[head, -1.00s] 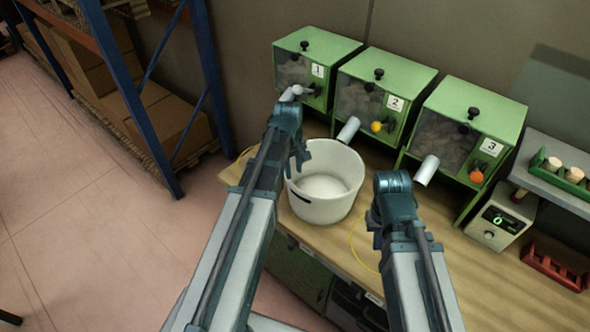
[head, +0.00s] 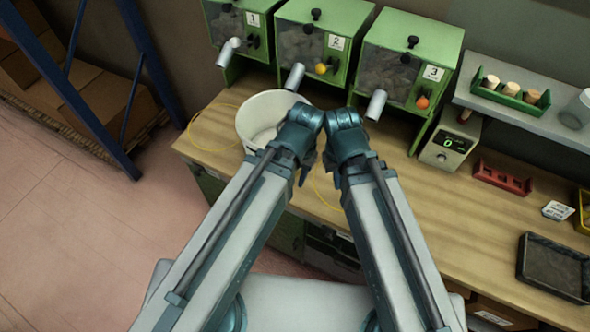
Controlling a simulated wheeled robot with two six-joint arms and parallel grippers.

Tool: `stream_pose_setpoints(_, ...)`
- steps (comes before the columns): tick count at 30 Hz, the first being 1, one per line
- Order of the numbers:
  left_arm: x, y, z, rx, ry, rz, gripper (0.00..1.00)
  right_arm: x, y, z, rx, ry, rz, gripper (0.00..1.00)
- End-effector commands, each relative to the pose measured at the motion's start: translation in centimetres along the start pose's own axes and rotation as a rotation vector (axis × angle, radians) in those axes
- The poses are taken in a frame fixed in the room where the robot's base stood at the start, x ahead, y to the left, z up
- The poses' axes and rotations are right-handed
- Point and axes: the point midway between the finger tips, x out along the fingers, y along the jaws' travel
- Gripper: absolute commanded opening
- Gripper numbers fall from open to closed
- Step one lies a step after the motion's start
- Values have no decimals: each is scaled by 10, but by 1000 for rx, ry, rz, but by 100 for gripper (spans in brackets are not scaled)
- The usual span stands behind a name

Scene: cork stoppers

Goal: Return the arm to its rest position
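My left arm comes in from the lower left and my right arm from the lower right. Their blue-grey wrists almost meet in the middle of the head view, above the front part of the bench. My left gripper (head: 306,168) points down beside its wrist, mostly hidden by it. My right gripper (head: 329,160) is close to it on the right, also partly hidden. Nothing is seen held, but the fingertips are too small and covered to tell open from shut. A white tub (head: 258,116) stands behind my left wrist, which covers its right side.
Green dispensers numbered 1 (head: 237,30), 2 (head: 318,42) and 3 (head: 405,62) line the back of the wooden bench (head: 430,205). A scale (head: 449,143), red rack (head: 502,178), cork tray (head: 510,92) and dark tray (head: 555,266) are to the right. A blue shelf post (head: 75,95) stands left.

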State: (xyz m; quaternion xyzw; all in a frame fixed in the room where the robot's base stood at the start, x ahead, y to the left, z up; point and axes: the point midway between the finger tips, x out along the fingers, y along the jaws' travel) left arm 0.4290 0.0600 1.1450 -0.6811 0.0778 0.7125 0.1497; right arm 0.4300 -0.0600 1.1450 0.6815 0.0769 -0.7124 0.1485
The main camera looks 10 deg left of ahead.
Motion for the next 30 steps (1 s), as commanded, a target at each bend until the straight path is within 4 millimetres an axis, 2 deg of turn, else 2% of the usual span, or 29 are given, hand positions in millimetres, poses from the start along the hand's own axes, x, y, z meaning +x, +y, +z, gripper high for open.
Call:
stream_pose_setpoints(5,13,1,-1,-1,1,0,37,12,-1,-1,-1,0,0,0)
stream_pose_setpoints(8,31,3,-2,-1,1,0,37,31,-3,-2,-2,0,1,0)
stream_pose_setpoints(18,126,11,-8,6,2,-1,37,126,-11,-8,-9,1,2,0)
stream_pose_setpoints(21,143,13,-9,8,2,-2,37,143,-13,-9,-10,2,3,0)
stream_pose_setpoints(24,147,13,-10,9,2,-2,37,147,-13,-9,-11,2,3,0)
stream_pose_setpoints(30,143,13,-9,9,2,-2,37,143,-13,-9,-11,2,3,0)
